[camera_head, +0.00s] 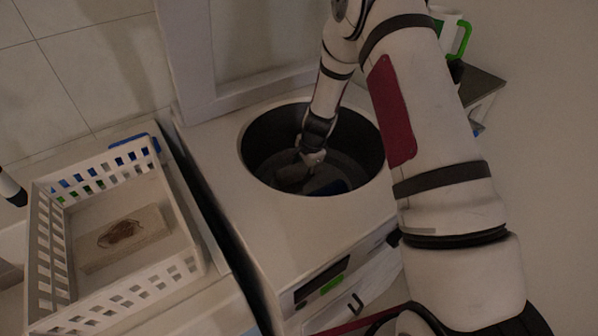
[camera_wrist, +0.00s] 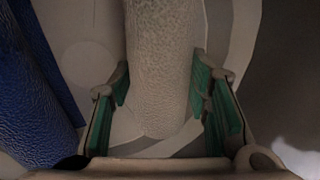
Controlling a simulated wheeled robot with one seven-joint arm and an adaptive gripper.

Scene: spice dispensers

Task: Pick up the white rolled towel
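The white rolled towel (camera_wrist: 162,60) runs down the middle of the wrist view, with its rounded end near my gripper's palm. My gripper (camera_wrist: 162,92) has its green-padded fingers apart, one on each side of the towel. The pads are very close to its sides; I cannot tell whether they touch it. In the head view my gripper (camera_head: 312,158) is down inside the round dark tub (camera_head: 262,140) of a white top-opening machine. A dim pale shape beside it there is too dark to identify surely.
A dark blue roll (camera_wrist: 35,95) lies left of the towel in the wrist view. The tub wall surrounds my gripper. A white slotted basket (camera_head: 190,262) with a flat brown-marked item (camera_head: 125,238) stands left of the machine. A white and green object (camera_head: 450,30) is at upper right.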

